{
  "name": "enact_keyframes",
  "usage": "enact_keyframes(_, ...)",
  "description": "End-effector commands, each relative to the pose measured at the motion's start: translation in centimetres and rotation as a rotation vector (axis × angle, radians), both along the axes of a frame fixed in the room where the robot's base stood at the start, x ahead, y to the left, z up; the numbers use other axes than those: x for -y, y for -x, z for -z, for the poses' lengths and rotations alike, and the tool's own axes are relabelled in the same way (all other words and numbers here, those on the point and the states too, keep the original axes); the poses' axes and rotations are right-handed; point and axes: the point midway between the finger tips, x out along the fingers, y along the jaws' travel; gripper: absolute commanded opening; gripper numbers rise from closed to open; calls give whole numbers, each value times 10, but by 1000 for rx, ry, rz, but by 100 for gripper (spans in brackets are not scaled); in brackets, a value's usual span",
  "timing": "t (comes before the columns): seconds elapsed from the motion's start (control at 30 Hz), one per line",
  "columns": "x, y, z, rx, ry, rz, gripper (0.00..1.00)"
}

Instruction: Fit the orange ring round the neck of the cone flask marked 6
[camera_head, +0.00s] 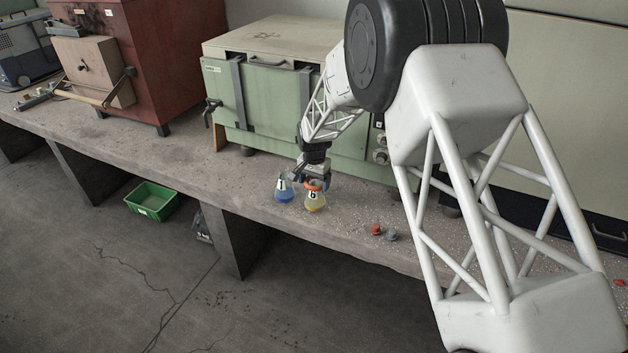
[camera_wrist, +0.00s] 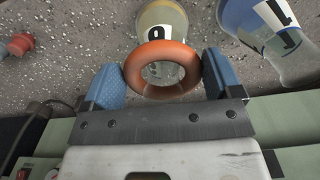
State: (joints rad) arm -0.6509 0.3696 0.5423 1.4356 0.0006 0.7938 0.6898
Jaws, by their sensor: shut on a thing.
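The orange ring (camera_wrist: 161,69) is held between the blue fingers of my gripper (camera_wrist: 164,78). The cone flask marked 6 (camera_head: 314,200) stands upright on the bench with yellow liquid in it. It also shows in the wrist view (camera_wrist: 163,20), just past the ring, its number turned over. In the head view the ring (camera_head: 316,185) is at the top of this flask. Pale glass shows through the ring's hole. I cannot tell whether the ring is around the neck or just above it.
A blue-filled flask (camera_head: 284,190) stands close beside, left in the head view; its mark in the wrist view (camera_wrist: 268,28) looks like 11. Red (camera_head: 376,229) and grey (camera_head: 391,235) small pieces lie to the right. A green oven (camera_head: 260,90) stands behind. The bench's front edge is near.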

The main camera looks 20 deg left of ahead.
Motion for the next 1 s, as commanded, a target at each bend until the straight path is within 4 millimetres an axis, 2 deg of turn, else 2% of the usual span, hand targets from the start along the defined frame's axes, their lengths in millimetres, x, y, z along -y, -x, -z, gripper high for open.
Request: enact_keyframes(1.0, 0, 0, 18, 0, 0, 0, 55)
